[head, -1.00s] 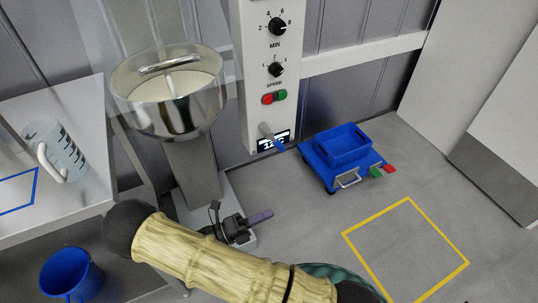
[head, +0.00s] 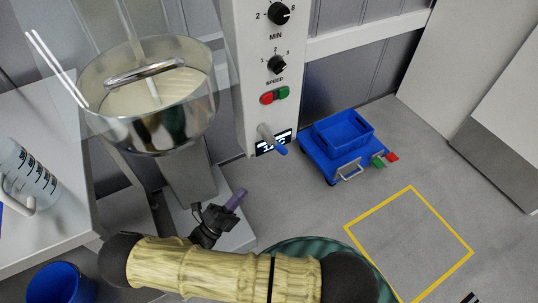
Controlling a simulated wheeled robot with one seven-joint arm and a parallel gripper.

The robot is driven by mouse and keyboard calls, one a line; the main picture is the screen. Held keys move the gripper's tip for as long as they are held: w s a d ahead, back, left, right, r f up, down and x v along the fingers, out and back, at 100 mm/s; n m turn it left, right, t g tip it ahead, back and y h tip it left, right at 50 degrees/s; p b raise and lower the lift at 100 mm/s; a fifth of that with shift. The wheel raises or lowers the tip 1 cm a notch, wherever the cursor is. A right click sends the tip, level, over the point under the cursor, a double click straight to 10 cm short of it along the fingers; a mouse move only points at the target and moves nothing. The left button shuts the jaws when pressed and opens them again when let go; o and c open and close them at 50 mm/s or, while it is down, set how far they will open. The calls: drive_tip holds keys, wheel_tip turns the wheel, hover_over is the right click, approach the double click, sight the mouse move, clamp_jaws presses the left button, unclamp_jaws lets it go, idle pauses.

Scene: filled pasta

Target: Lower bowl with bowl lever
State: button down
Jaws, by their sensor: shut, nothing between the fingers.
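The steel mixer bowl (head: 185,122), holding pale contents, is at the upper left in the head view, on the machine's stand. The bowl lever (head: 272,139), grey with a blue end, sticks out low on the white control column and points down to the right. My gripper (head: 237,199) is shut and empty, its purplish fingers pointing up and right. It is below and left of the lever, clearly apart from it. My yellow-sleeved arm hides part of the floor and the machine's base.
A blue cart with a blue crate (head: 343,140) stands right of the column. A yellow floor square (head: 410,242) is open and clear. A white table (head: 65,235) with a measuring jug (head: 28,178) is at left, and a blue bucket (head: 62,285) is at lower left.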

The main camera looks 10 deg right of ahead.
drive_tip(key=p+x, duration=0.1)
drive_tip(key=x, duration=1.3)
drive_tip(key=shift+d, duration=0.1)
